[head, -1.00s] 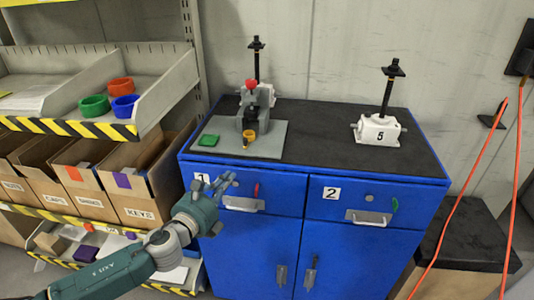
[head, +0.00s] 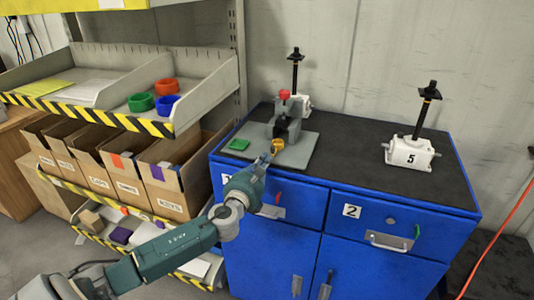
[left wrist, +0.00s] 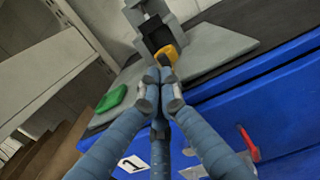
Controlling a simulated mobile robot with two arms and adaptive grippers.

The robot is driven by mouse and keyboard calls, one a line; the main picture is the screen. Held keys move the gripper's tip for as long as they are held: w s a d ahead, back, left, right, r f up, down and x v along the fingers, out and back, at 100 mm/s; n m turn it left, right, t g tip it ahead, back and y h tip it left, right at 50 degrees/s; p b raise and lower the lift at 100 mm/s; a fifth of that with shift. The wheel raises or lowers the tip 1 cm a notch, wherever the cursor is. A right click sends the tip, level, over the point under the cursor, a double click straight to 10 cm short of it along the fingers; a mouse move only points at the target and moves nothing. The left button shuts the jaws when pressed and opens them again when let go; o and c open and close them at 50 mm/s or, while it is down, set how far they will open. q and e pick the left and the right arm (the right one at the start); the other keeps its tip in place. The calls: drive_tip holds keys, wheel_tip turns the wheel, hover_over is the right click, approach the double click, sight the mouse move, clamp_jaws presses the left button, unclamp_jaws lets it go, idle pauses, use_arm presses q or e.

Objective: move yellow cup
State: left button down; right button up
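The yellow cup (head: 278,146) stands at the front of a grey screw jack device (head: 287,122) with a red knob, on a grey plate (head: 304,150) on the blue cabinet. My left gripper (head: 266,160) reaches in from the front left, its fingers drawn together at the cup's near side. In the left wrist view the fingertips (left wrist: 160,76) meet at the yellow cup's (left wrist: 167,54) near side, where its handle is, and appear shut on it. The fingertips hide most of the handle. My right gripper is not in view.
A green block (head: 239,144) lies on the plate's left corner. A white screw jack marked 5 (head: 410,153) stands on the right of the dark cabinet top (head: 355,140).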

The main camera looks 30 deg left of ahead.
sight(276, 146)
use_arm(q)
drive_tip(key=shift+x, duration=1.1)
drive_tip(key=shift+w+a, duration=0.1)
drive_tip(key=shift+w, duration=0.25)
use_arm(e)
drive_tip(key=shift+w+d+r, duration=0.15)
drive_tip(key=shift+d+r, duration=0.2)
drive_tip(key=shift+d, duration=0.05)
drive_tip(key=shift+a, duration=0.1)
